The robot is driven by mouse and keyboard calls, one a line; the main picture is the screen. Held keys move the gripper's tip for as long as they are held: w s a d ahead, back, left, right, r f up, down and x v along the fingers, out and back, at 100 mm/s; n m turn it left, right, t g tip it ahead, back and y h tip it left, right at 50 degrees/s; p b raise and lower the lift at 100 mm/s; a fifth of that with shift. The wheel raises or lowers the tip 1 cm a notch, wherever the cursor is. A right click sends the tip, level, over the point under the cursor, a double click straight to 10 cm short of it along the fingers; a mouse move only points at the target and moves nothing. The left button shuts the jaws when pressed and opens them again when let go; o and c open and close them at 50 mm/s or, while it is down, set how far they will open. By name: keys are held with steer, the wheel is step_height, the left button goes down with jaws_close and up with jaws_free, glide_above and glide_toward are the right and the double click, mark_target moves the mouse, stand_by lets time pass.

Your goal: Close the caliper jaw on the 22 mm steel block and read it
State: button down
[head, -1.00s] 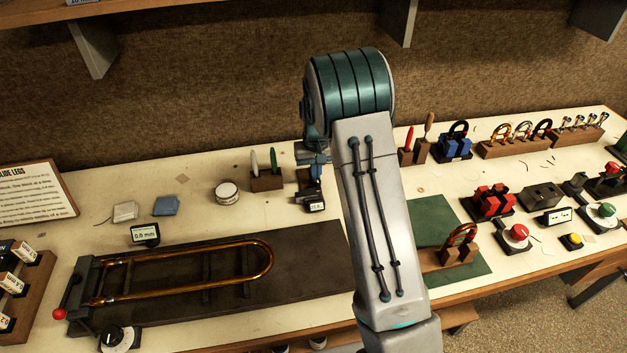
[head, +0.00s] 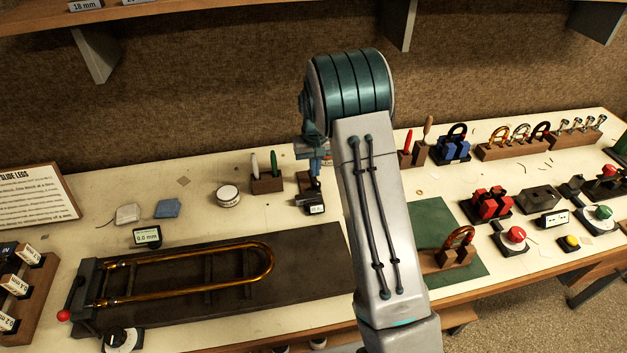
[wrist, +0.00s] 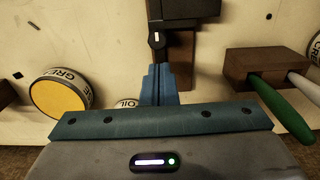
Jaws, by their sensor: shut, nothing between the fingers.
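The caliper is most likely the dark device with a small lit readout (head: 315,209) on the bench below my gripper. The readout's digits are too small to read. In the wrist view its dark body (wrist: 190,10) is at the top, with a small black piece bearing a white mark (wrist: 157,38) just beyond my fingertips. My gripper (wrist: 160,72) is shut and empty, its blue fingers pointing at that piece; contact cannot be told. In the head view my gripper (head: 315,168) is partly hidden by my arm. I cannot pick out the 22 mm block; labelled blocks stand in a wooden rack (head: 42,285) at the left.
A tool holder (head: 267,185) with green and white handles stands close left of the caliper. A grease tin (wrist: 60,93) and an oil tin (wrist: 127,104) are near my gripper in the wrist view. A brass slide (head: 190,256) lies on a dark board.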

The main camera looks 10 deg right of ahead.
steer(key=shift+r+p, duration=1.5)
steer(key=shift+r, duration=1.45)
steer(key=shift+r, duration=0.1)
steer(key=s+r+t, duration=0.2)
steer(key=s+r, duration=1.1)
steer(key=s, duration=0.2)
steer(key=s+r+t+b, duration=0.1)
steer(key=s, duration=1.7)
steer(key=shift+r+t+b, duration=0.15)
steer(key=shift+t+b, duration=0.15)
steer(key=shift+t, duration=0.1)
